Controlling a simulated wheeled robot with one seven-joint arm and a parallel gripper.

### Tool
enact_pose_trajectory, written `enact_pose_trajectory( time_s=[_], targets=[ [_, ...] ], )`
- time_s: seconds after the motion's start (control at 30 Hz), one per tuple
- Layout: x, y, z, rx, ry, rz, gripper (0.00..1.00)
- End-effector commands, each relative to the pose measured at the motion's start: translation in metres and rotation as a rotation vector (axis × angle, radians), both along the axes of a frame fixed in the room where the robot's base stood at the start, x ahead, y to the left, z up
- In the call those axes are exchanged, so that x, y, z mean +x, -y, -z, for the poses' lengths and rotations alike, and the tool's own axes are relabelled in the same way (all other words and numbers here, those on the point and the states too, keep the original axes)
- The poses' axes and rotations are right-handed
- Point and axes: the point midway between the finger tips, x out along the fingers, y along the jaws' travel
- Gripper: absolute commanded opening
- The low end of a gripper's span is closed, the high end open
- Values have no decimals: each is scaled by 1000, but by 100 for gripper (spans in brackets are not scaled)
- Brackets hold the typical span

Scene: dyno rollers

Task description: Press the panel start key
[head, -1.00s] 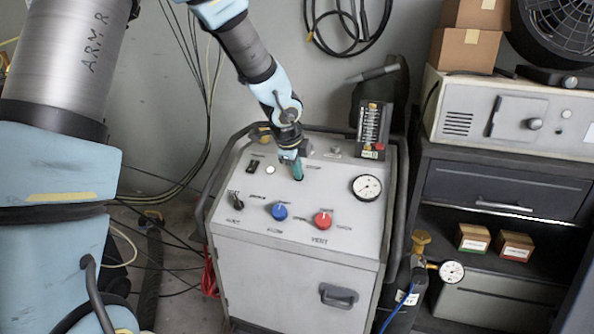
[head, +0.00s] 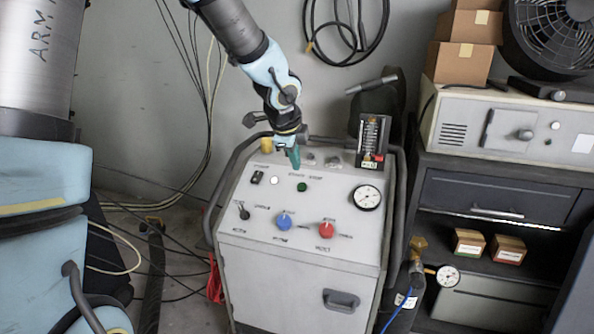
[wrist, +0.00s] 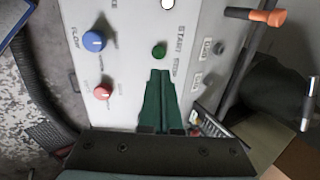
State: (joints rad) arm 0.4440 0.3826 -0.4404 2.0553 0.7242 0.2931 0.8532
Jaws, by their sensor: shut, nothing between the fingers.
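The start key is a round green button (head: 302,187) on the sloped top of the grey panel (head: 250,222). In the wrist view the green button (wrist: 159,51) has the word START beside it. My gripper (head: 295,168) has teal fingers and shows just behind and slightly left of the button in the head view. In the wrist view my gripper (wrist: 160,73) is shut and empty, its tips pointing toward the button with a small gap in the picture. The button is fully uncovered in both views. I cannot tell the height of the tips over the panel.
The panel also has a blue knob (head: 284,221), a red knob (head: 326,231), a black selector (head: 243,211), a white light (head: 274,181) and a gauge (head: 367,197). A handheld meter (head: 373,138) stands at the back right. Tubular rails flank the panel.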

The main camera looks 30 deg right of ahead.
Motion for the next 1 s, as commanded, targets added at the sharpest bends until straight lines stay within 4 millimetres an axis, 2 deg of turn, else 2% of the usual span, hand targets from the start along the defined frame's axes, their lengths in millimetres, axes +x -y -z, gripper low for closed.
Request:
enact_pose_trajectory(
  time_s=[0.03, 0.1, 0.3, 1.0],
  targets=[
    [-2, -4, -12, -2, 2, -4, 0],
    [-7, -7, -21, -2, 2, -1, 0],
    [-14, -13, -36, -1, 0, -1, 0],
    [-15, -13, -38, 0, 1, 1, 0]
  ],
)
